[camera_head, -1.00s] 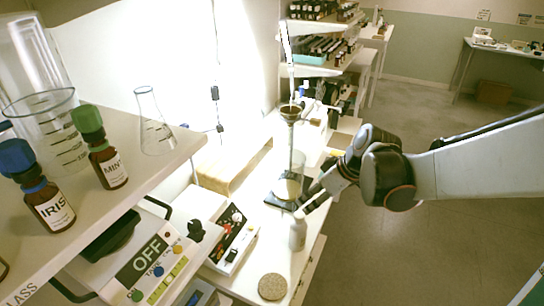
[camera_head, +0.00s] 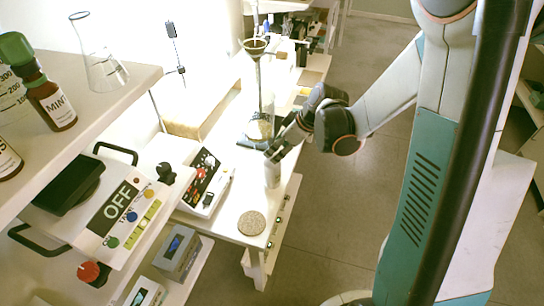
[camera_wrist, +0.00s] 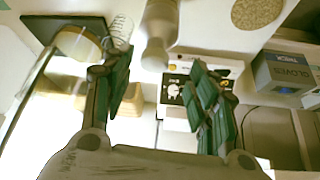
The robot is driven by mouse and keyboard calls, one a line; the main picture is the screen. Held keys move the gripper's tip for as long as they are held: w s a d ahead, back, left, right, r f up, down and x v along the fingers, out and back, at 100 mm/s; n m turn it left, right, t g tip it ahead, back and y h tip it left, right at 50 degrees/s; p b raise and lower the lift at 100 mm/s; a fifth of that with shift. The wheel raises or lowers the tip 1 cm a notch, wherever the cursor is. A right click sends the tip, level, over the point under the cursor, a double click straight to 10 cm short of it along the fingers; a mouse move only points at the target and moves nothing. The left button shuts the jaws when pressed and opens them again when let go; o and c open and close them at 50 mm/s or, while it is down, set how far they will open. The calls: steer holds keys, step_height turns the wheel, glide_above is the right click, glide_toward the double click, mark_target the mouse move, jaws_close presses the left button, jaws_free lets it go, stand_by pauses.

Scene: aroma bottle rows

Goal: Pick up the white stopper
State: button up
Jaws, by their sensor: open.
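A white bottle-like piece (camera_head: 272,174) stands upright near the right edge of the bench. In the wrist view its pale body narrows to a neck, ending in a rounded white knob (camera_wrist: 155,54) that looks like the white stopper. My gripper (camera_head: 277,150) is beside the top of this piece in the head view. In the wrist view my gripper (camera_wrist: 160,75) is open, its green-faced fingers apart, with the knob between them in the picture and nothing held. I cannot tell whether either finger touches it.
A glass vessel with a funnel (camera_head: 256,47) stands on a dark base behind my gripper. A round cork mat (camera_head: 251,223) lies in front. A control box (camera_head: 203,183) is at the left. A shelf (camera_head: 110,100) holds bottles and a flask.

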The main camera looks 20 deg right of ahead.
steer(key=b+x, duration=0.1)
steer(key=x, duration=0.1)
steer(key=b+x, duration=0.1)
steer(key=x, duration=0.2)
steer(key=shift+w, duration=0.45)
steer(key=shift+d+r, duration=0.1)
steer(key=shift+c, duration=0.5)
steer(key=c, duration=0.9)
